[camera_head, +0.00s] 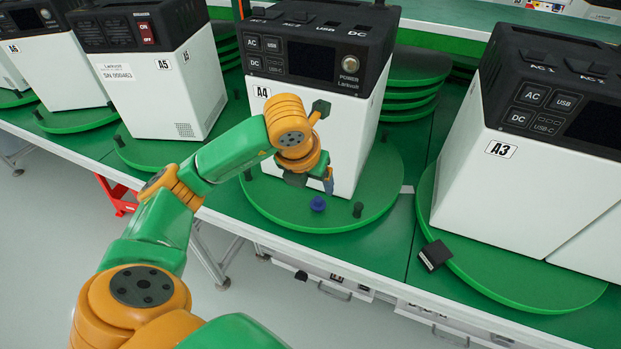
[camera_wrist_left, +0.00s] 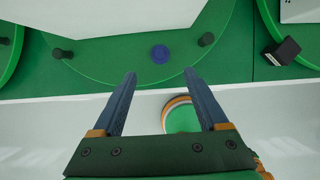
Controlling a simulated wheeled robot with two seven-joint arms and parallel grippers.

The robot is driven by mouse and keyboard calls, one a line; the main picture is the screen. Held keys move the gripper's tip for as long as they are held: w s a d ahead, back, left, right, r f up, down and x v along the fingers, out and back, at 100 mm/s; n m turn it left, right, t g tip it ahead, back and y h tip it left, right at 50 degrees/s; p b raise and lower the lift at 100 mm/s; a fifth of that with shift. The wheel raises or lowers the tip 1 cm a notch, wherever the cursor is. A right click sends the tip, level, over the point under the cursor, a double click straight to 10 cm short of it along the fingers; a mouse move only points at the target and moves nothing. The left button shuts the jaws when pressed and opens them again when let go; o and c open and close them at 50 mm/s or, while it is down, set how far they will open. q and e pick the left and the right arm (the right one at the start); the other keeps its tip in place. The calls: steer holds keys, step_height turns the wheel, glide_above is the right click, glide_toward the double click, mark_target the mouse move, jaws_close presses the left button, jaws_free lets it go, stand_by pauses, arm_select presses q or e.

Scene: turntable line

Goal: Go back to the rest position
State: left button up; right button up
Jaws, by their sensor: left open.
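My left gripper (camera_head: 312,181) is in front of the white power unit marked A4 (camera_head: 315,120), above the front of its round green turntable (camera_head: 290,217). In the left wrist view my left gripper (camera_wrist_left: 161,90) shows two dark fingers spread apart with nothing between them. A small blue knob (camera_head: 318,204) is on the turntable just below the gripper. It also shows in the left wrist view (camera_wrist_left: 160,54), beyond the fingertips and apart from them. My right gripper is in neither view.
Unit A3 (camera_head: 520,190) stands on a turntable at right, with a small black block (camera_head: 434,255) by its edge. Unit A5 (camera_head: 155,85) stands at left. Dark pegs (camera_head: 357,210) rise from the A4 turntable. Open floor (camera_head: 60,240) lies in front of the green bench.

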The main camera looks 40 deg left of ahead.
arm_select(q)
steer(key=shift+v, duration=1.1)
